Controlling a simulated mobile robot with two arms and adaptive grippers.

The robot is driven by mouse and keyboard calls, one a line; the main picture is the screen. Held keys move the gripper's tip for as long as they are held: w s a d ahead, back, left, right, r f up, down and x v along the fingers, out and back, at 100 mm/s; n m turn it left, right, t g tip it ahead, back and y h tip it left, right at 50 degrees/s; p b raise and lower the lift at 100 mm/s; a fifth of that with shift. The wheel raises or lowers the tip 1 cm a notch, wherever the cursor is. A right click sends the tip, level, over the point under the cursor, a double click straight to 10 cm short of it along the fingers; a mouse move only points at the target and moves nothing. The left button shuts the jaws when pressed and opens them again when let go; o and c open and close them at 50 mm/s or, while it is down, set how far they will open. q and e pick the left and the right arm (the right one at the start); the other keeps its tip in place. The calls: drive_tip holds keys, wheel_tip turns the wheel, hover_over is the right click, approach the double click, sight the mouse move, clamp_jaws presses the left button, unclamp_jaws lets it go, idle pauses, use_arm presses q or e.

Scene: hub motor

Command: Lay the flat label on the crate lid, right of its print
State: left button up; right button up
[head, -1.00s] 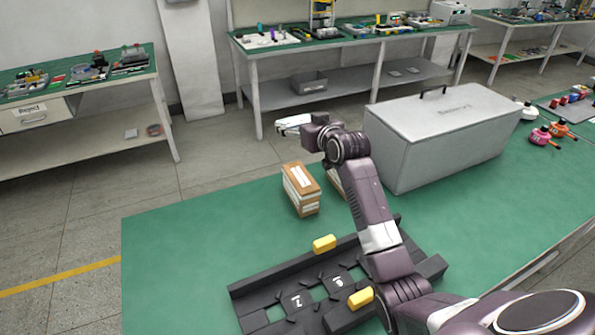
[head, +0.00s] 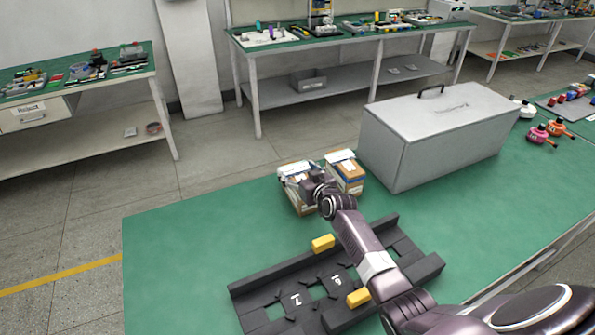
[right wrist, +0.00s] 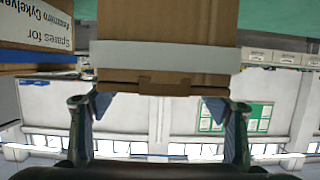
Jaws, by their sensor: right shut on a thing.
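Two cardboard boxes stand left of the crate. The right box (head: 345,178) carries upside-down print in that view (right wrist: 38,25). I cannot single out a loose flat label. My left gripper is out of view.
A black fixture (head: 245,290) with numbered plates and two yellow blocks (head: 323,244) lies in front of the boxes. The green bench (head: 180,250) is clear at the left.

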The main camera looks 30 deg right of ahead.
drive_tip(key=shift+f+b, duration=0.25)
drive_tip(key=shift+b, duration=0.05)
drive_tip(key=o, duration=0.7)
drive_tip(key=shift+o, duration=0.2)
drive_tip(key=shift+r, duration=0.1)
drive_tip(key=shift+s, duration=0.15)
